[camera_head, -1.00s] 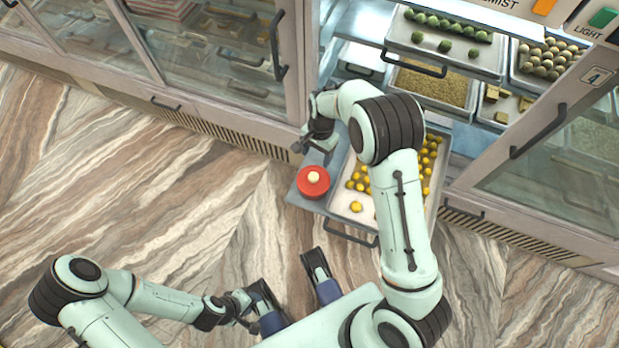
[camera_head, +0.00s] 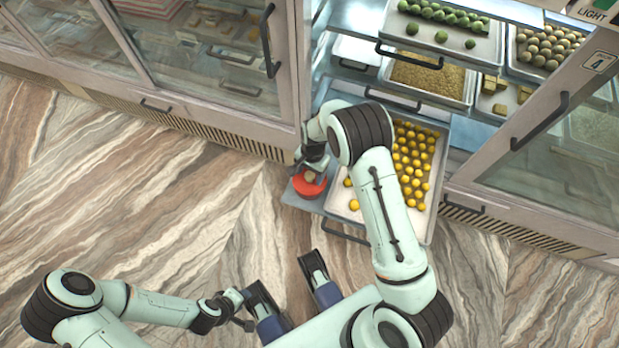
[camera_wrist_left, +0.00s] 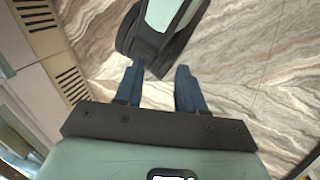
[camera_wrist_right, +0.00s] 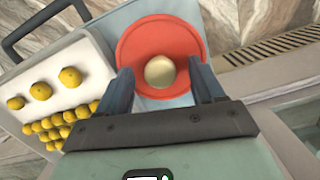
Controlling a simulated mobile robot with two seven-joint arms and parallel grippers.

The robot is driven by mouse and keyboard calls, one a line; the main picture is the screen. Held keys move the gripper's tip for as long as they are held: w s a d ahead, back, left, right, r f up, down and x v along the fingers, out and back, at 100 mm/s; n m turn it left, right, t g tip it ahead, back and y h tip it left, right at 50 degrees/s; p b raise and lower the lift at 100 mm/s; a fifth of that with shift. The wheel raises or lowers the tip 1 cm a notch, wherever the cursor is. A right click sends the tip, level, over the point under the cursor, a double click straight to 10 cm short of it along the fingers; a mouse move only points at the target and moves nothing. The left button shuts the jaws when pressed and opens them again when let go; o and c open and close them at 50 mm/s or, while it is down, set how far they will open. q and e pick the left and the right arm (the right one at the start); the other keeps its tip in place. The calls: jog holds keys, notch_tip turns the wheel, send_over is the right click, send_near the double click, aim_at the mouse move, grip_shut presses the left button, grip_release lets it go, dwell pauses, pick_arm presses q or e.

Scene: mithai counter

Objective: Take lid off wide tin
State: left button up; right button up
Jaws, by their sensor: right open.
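The wide tin shows as a round red lid (camera_head: 309,185) with a cream knob (camera_head: 310,177), on the left part of a pulled-out shelf. The lid lies flat; the tin's body below it cannot be made out. My right gripper (camera_head: 313,168) is right above the lid and partly covers it. In the right wrist view, the right gripper (camera_wrist_right: 160,70) is open, its fingers on either side of the knob (camera_wrist_right: 160,72) over the red lid (camera_wrist_right: 160,28). Contact cannot be told. My left gripper (camera_wrist_left: 158,72) is open and empty above the floor.
A tray of yellow sweets (camera_head: 338,212) sits right beside the tin on the pulled-out shelf. Cabinet shelves with trays of green balls (camera_head: 455,46) rise behind. Glass-fronted cabinets flank the opening. The marble-patterned floor (camera_head: 130,200) is clear at left.

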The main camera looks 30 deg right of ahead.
jog(key=c, duration=1.1)
jog(key=shift+r, duration=0.1)
